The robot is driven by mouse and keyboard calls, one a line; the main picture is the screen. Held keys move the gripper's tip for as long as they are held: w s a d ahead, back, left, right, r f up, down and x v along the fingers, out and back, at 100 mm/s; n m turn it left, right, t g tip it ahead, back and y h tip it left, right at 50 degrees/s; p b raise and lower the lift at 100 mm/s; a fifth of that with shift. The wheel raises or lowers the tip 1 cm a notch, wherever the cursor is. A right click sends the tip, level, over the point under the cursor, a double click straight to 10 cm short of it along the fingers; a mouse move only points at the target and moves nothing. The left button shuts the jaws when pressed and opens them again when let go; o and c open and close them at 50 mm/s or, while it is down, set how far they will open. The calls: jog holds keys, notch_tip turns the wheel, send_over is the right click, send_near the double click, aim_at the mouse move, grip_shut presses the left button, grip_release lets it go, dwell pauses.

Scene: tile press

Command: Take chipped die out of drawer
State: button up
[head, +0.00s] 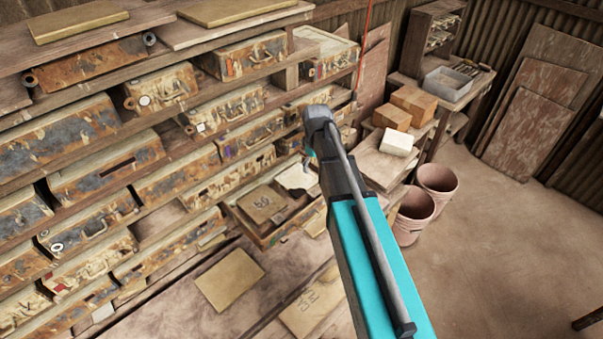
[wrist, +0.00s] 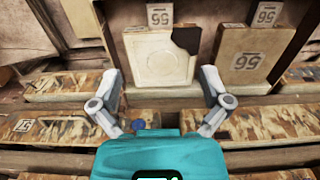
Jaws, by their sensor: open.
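The open drawer (head: 285,228) juts out from the shelf unit and holds two square dies. The chipped die (wrist: 158,68) is pale, with a dark notch at its upper right corner in the wrist view; in the head view it (head: 297,178) is partly hidden by my arm. A brown die (wrist: 247,58) marked with a number, upside down in the wrist view, lies beside it. My gripper (wrist: 161,76) is open and empty, its fingers apart on either side of the chipped die's near edge. I cannot tell its height above the die.
Small number tags (wrist: 160,14) sit behind the dies. Closed worn drawers (head: 170,85) fill the shelves around. A flat tan board (head: 228,280) lies on the bench in front. Buckets (head: 413,216) stand at right, with open floor beyond.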

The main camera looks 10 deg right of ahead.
jog(key=shift+w+d, duration=0.1)
jog(key=shift+w, duration=0.05)
dwell(0.3)
jog(key=b, duration=0.9)
send_over(313, 191)
jog(key=f, duration=0.8)
jog(key=shift+d+f, duration=0.15)
jog(key=shift+d, duration=0.05)
jog(key=shift+f, duration=0.1)
jog(key=shift+a+f+b, duration=0.2)
jog(key=shift+f+b, duration=2.25)
jog(key=shift+f, duration=0.05)
grip_shut()
jog(key=shift+r, duration=0.15)
